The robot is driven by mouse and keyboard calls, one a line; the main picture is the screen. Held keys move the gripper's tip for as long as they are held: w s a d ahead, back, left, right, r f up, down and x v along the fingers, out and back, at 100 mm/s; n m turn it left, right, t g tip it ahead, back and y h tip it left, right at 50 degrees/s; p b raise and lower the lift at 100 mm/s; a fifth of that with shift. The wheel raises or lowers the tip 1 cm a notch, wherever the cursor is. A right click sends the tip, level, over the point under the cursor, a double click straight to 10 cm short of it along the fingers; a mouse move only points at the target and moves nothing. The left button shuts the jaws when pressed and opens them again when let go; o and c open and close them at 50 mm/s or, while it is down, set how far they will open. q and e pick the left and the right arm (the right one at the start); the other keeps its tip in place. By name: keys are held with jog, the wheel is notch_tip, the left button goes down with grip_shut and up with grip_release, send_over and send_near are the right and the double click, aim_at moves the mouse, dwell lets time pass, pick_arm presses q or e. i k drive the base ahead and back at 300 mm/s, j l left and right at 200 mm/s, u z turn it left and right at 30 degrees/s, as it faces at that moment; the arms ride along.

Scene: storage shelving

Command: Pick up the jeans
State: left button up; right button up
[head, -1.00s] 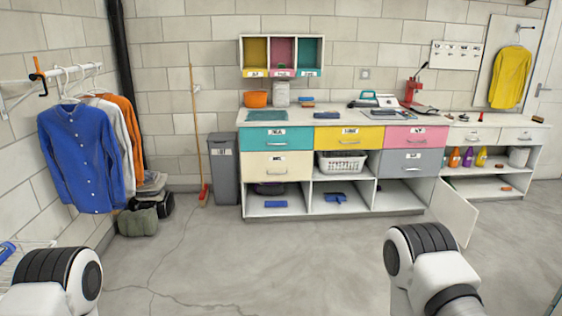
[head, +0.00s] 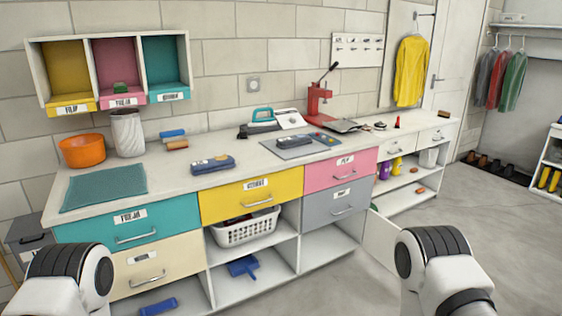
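No jeans can be made out for certain. A small dark blue folded-looking item (head: 212,164) lies on the countertop (head: 240,150) in the head view, above the yellow drawer. A similar dark grey-blue item (head: 295,142) lies on a grey board further right. I cannot tell whether either is the jeans. Only parts of my two arms show at the lower left and lower right. Neither gripper shows.
An orange bowl (head: 82,150), a metal bin (head: 127,132) and a teal mat (head: 104,188) stand or lie on the counter's left. A red press (head: 318,100) is further back. A white basket (head: 246,229) sits on a shelf below.

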aim_at(286, 143)
jog(key=i+l+z, duration=0.2)
jog(key=i, duration=0.6)
jog(key=i+l+z, duration=0.1)
jog(key=i+z, duration=0.15)
jog(key=i, duration=0.55)
